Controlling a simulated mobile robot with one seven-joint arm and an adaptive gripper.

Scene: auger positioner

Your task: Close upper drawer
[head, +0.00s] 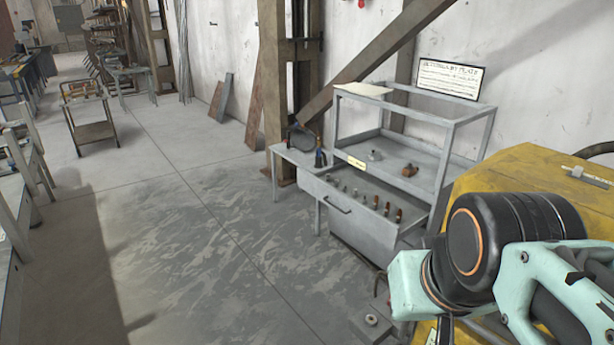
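The upper drawer (316,190) belongs to a grey metal workbench (448,187) against the wall, right of centre. It is pulled out toward the open floor. A dark bar handle (337,207) is on its front. Several small upright items with dark and orange-brown bodies (387,209) stand in the drawer. Parts of my teal and black arm fill the lower right, nearer the camera than the bench. I see no gripper fingers, so my gripper is out of view. Nothing of mine is seen touching the drawer.
A yellow machine (520,172) stands right of the bench, partly behind my arm. A small side table (296,157) with tools adjoins the bench on the left. A slanted beam (385,60) rises behind. The concrete floor (190,230) left of the drawer is clear.

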